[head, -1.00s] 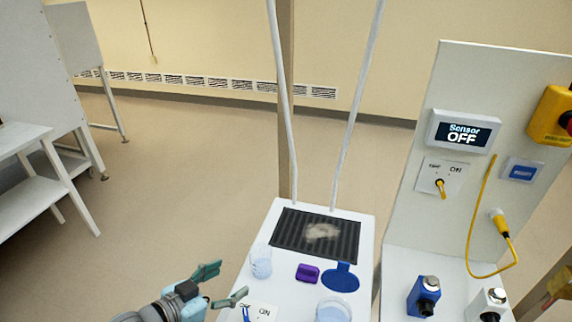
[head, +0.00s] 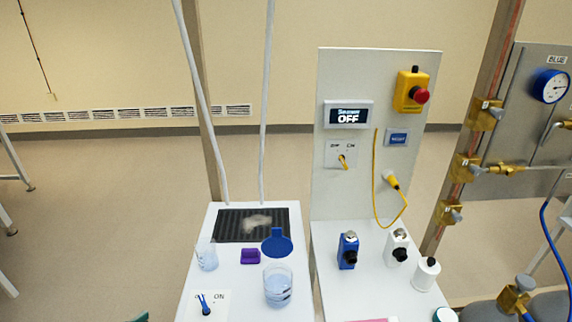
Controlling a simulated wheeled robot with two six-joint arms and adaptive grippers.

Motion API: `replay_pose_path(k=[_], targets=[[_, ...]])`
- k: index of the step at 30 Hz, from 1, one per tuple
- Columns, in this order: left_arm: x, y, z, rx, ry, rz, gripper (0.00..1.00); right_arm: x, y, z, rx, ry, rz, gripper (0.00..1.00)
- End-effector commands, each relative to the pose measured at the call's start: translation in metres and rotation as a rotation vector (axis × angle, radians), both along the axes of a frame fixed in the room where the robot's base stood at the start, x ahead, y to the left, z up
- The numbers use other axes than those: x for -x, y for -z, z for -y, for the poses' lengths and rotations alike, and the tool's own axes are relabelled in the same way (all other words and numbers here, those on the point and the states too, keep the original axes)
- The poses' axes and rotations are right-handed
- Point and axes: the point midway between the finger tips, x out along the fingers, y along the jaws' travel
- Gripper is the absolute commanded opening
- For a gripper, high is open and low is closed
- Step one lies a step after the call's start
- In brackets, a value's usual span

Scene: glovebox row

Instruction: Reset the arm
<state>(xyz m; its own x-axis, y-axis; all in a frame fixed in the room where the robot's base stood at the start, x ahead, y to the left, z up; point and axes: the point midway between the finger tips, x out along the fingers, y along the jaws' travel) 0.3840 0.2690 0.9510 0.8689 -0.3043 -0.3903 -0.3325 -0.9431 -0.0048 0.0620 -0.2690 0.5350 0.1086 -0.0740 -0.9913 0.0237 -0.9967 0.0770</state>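Only a small teal tip of my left gripper (head: 136,317) shows at the bottom edge, left of the white bench; the rest is cut off, so its opening is hidden. It touches nothing that I can see. My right gripper is out of view. An upright white panel (head: 340,215) carries a display (head: 348,115) reading "Sensor OFF", a yellow box with a red button (head: 411,90), a small blue labelled plate (head: 398,138) and a yellow toggle switch (head: 342,161) marked OFF and ON.
The white bench (head: 200,245) holds a dark grille (head: 232,226) with pale powder, a purple block (head: 250,256), a blue paddle (head: 277,243) and two beakers (head: 278,288). Bottles (head: 347,252) stand before the panel. Gas piping and a gauge (head: 550,86) are at right. Open floor lies left.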

Motion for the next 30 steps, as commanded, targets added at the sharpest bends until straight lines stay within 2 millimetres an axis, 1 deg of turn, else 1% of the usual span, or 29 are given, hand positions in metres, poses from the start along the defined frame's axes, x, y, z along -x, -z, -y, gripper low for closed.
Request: replay_pose_path(k=[2, 7, 11, 14, 17, 20, 21, 23, 24, 26, 27, 28, 29, 30], targets=[[0.0, 0.006, -0.009, -0.045, -0.004, 0.007, 0.68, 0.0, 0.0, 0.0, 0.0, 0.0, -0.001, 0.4], [0.003, 0.028, -0.033, -0.103, -0.043, -0.022, 0.68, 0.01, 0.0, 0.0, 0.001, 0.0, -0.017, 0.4], [0.007, 0.049, -0.052, -0.145, -0.076, -0.053, 0.68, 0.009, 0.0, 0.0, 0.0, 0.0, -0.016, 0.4], [0.012, 0.07, -0.07, -0.181, -0.107, -0.087, 0.68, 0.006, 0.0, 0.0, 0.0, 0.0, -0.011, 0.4], [0.021, 0.1, -0.092, -0.225, -0.152, -0.139, 0.68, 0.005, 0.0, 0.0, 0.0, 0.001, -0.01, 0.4], [0.038, 0.139, -0.119, -0.276, -0.207, -0.212, 0.68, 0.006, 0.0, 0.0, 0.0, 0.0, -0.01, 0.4], [0.047, 0.156, -0.129, -0.294, -0.231, -0.247, 0.68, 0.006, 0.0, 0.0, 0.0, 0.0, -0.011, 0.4], [0.066, 0.185, -0.143, -0.324, -0.265, -0.309, 0.68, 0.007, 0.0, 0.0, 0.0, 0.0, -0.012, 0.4], [0.082, 0.206, -0.152, -0.343, -0.289, -0.357, 0.68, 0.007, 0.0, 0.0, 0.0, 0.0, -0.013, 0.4], [0.112, 0.243, -0.162, -0.37, -0.325, -0.446, 0.68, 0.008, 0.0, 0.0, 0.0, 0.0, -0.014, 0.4], [0.14, 0.271, -0.165, -0.386, -0.345, -0.519, 0.68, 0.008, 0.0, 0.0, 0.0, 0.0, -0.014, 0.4], [0.162, 0.292, -0.164, -0.396, -0.358, -0.579, 0.68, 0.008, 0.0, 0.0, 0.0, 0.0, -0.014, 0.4], [0.187, 0.313, -0.159, -0.4, -0.368, -0.644, 0.68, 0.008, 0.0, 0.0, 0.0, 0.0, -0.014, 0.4], [0.222, 0.34, -0.148, -0.402, -0.373, -0.731, 0.68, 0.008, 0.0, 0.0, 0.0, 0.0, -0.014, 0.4]])
